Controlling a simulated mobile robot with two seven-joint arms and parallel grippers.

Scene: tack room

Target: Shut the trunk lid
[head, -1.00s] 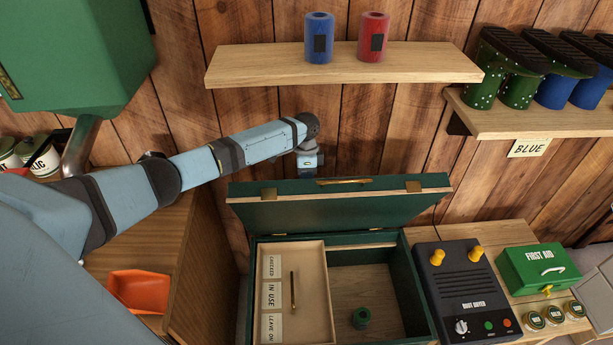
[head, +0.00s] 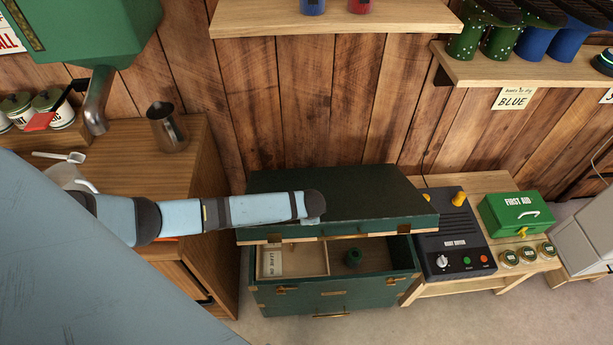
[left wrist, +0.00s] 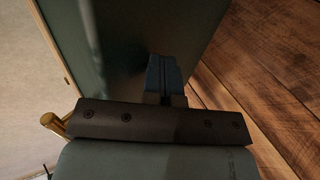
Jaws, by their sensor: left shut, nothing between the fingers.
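The dark green trunk (head: 350,298) stands on the floor against the wood wall. Its lid (head: 385,200) is partly lowered, tilted over the box with a clear gap at the front. My left arm reaches across the lid. My left gripper (head: 315,218) is at its upper face, shut and empty. In the left wrist view the blue fingers (left wrist: 164,76) are against or very close to the green lid (left wrist: 105,40); I cannot tell if they touch. My right gripper is not in view.
A boot dryer (head: 455,245) and first aid box (head: 515,212) sit on the low table close at right. A wooden cabinet (head: 215,190) stands close at left.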

